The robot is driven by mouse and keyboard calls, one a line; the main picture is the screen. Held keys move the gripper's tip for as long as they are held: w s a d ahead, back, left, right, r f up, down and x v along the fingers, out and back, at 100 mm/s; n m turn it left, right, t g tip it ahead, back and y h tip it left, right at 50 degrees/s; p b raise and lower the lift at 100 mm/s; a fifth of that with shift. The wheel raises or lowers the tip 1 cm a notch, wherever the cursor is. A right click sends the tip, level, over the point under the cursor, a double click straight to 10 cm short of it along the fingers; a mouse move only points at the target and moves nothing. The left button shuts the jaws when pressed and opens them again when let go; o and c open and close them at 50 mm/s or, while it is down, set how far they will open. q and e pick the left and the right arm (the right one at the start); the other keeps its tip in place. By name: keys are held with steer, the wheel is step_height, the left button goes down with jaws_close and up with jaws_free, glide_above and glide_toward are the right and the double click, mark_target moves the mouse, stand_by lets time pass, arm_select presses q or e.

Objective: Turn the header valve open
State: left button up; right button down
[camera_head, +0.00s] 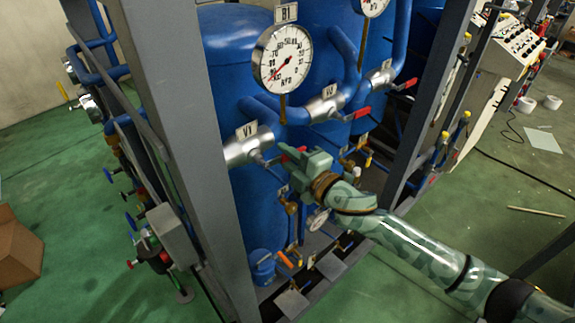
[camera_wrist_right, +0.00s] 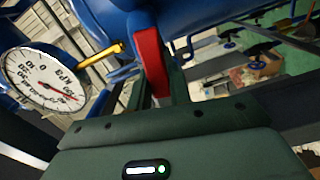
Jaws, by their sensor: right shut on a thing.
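The nearest header valve, a silvery valve body (camera_head: 243,149) with a tag that reads V1, sits on the blue header pipe in front of the large blue tank (camera_head: 232,75). My right gripper (camera_head: 292,155) reaches it from the lower right and hides its handle in the head view. In the right wrist view the red handle (camera_wrist_right: 151,58) runs down into my gripper (camera_wrist_right: 158,103), which is shut on it. The fingertips are mostly hidden there. My left gripper is in neither view.
A round kPa gauge (camera_head: 282,59) stands just above the valve. Two more silvery valves with red handles (camera_head: 357,113) (camera_head: 405,84) follow along the pipe. A grey frame post (camera_head: 180,120) rises close on the left. Small valves and pipes crowd below my gripper.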

steer(key=shift+r+n, duration=0.3)
steer(key=shift+n, duration=0.3)
steer(key=c, duration=1.3)
jaws_free()
steer(key=b+v, duration=0.3)
steer(key=v, duration=1.3)
steer(key=shift+s+r, duration=0.1)
steer(key=shift+s, duration=0.05)
